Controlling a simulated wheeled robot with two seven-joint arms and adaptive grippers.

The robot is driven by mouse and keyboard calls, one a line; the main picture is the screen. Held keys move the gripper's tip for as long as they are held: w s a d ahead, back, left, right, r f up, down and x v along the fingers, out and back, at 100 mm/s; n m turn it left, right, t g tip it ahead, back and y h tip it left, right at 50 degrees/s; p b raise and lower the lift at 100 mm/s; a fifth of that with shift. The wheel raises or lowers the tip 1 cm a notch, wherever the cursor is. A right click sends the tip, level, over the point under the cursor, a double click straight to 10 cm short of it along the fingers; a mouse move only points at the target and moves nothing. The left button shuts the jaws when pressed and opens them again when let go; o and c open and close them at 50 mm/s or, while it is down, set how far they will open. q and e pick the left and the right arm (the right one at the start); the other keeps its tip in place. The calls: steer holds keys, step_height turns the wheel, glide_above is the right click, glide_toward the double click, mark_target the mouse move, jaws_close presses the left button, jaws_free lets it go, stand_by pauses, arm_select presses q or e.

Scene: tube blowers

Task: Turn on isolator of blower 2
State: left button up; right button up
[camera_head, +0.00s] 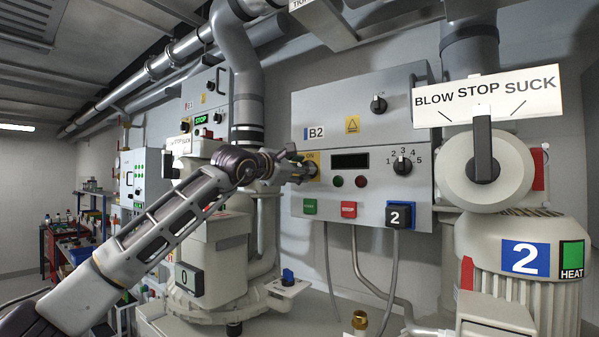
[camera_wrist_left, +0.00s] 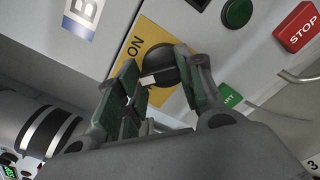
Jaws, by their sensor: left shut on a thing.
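The grey B2 control box (camera_head: 345,95) of blower 2 hangs on the wall in the middle of the head view. Its isolator is a black rotary knob (camera_wrist_left: 162,66) on a yellow plate (camera_wrist_left: 128,47) marked ON, at the box's left side. My left gripper (camera_head: 305,170) reaches it from the left and covers much of it in the head view. In the left wrist view my left gripper (camera_wrist_left: 166,75) has its green-padded fingers on both sides of the knob, shut on it. The knob's exact position is hard to tell. My right gripper is out of view.
The box also carries a dark display (camera_head: 350,161), a 1-to-5 selector (camera_head: 402,165), a green START button (camera_head: 310,207) and a red STOP button (camera_head: 349,209). The blower 2 (camera_head: 520,250) with its BLOW/STOP/SUCK lever (camera_head: 484,150) stands at right. Cables hang below the box.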

arm_select(q)
steer(key=m, duration=0.9)
steer(key=shift+s+d+r+m, duration=0.1)
steer(key=shift+d+m, duration=0.1)
steer(key=shift+m, duration=0.1)
stand_by(0.5)
steer(key=o, duration=1)
steer(key=shift+s, duration=0.1)
steer(key=shift+v, duration=5.95)
